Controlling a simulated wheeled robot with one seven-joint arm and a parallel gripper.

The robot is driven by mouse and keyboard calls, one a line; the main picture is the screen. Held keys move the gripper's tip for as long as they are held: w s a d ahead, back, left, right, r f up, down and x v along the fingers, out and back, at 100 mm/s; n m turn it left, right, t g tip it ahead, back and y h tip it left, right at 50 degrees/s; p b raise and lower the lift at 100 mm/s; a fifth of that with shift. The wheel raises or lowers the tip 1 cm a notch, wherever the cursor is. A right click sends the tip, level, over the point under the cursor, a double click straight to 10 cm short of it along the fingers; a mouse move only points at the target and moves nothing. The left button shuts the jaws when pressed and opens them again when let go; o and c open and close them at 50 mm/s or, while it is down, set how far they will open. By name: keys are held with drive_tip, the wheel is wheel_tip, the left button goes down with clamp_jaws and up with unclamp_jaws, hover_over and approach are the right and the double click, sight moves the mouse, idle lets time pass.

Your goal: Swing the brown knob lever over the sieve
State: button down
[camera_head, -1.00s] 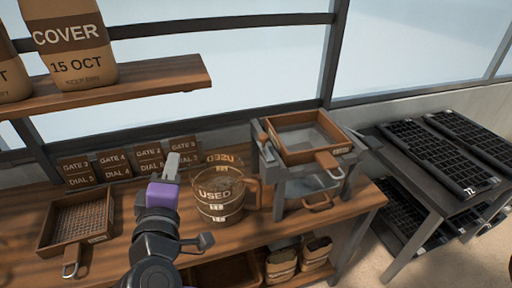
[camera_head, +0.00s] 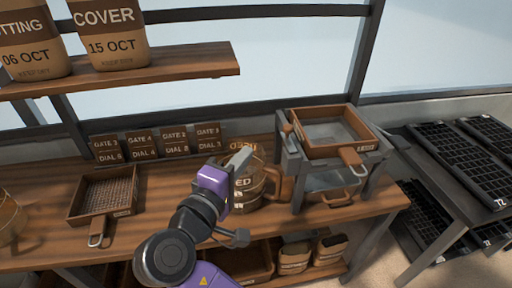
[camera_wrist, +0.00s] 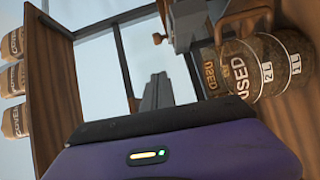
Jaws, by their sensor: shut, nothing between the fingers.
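The brown knob (camera_head: 287,127) of the lever sits at the left side of the grey stand, beside the brown-framed sieve (camera_head: 322,153) on top. In the wrist view a brown knob (camera_wrist: 157,38) shows past my fingers, near the grey stand. The lever's arm is hard to make out. My gripper (camera_head: 242,156) is shut and empty, in front of the used jug and left of the stand, apart from the knob. Its fingers also show in the wrist view (camera_wrist: 156,90).
A jug marked USED (camera_head: 250,190) stands just behind my gripper. A second, mesh-bottomed sieve (camera_head: 75,207) lies on the bench (camera_head: 150,225) at left. Labelled cards (camera_head: 140,146) stand along the back. A shelf (camera_head: 190,70) with bags hangs above. Black trays (camera_head: 465,160) lie at right.

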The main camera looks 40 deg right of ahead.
sight(289, 136)
drive_tip(key=w+d+p, duration=0.1)
drive_tip(key=d+p, duration=0.1)
drive_tip(key=d, duration=0.9)
drive_tip(key=shift+w+d+f, duration=0.15)
drive_tip(key=shift+d+f, duration=0.25)
drive_tip(key=shift+d+g, duration=0.1)
drive_tip(key=shift+g, duration=0.2)
